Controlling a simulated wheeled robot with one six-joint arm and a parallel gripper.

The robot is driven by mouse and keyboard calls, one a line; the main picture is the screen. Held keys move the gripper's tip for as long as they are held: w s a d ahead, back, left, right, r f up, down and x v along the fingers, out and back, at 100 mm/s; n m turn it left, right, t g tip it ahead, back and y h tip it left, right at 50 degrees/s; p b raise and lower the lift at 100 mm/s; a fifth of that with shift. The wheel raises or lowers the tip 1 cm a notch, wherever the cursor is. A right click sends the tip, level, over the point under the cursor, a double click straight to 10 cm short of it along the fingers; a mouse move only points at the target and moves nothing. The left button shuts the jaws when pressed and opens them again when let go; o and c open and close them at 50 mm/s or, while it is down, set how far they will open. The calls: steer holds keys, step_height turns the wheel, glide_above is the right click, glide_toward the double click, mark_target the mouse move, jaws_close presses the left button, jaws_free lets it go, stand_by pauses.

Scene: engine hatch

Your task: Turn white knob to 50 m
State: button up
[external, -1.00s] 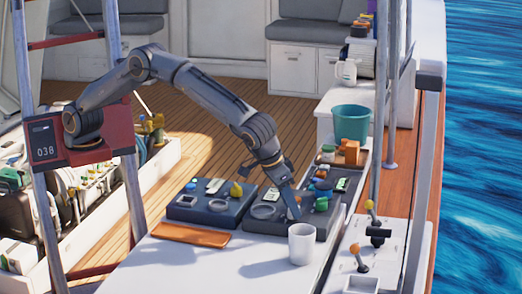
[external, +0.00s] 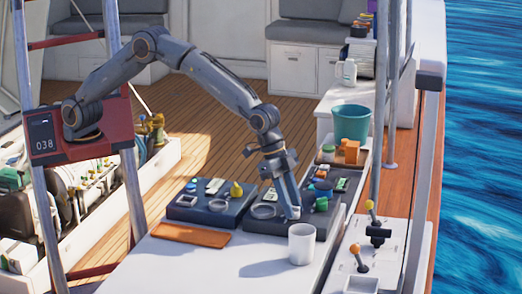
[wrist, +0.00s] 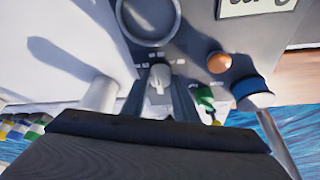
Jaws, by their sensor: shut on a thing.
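The white knob (wrist: 158,77) stands on a dark grey panel (wrist: 193,60) with small printed marks around it in the wrist view. My gripper (wrist: 159,88) is shut on the knob, with one finger on each side of it. The knob's pointer and the mark it faces are too small to read. In the external view my gripper (external: 291,208) reaches down steeply to the right-hand panel, and its fingers largely hide the knob.
A white mug (external: 301,245) stands close to my gripper on the white counter. A round dial ring (wrist: 148,14), an orange knob (wrist: 219,62), a blue-banded knob (wrist: 249,86) and a green part (wrist: 204,97) lie near the knob. An orange board (external: 190,234) lies left.

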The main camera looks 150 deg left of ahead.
steer(key=m, duration=0.2)
steer(key=m+h+b, duration=0.1)
steer(key=m+h, duration=0.1)
steer(key=m, duration=0.1)
steer(key=shift+a+m+b, duration=0.3)
steer(key=shift+b, duration=0.05)
steer(key=shift+a+m+h+b, duration=0.1)
steer(key=shift+m+h+b, duration=0.85)
steer(key=shift+m, duration=1.35)
steer(key=o, duration=1.1)
steer(key=shift+r, duration=0.1)
steer(key=b+v, duration=0.1)
steer(key=v, duration=0.6)
steer(key=shift+s+r+b, duration=0.1)
steer(key=shift+r+b, duration=0.2)
steer(key=shift+b, duration=0.1)
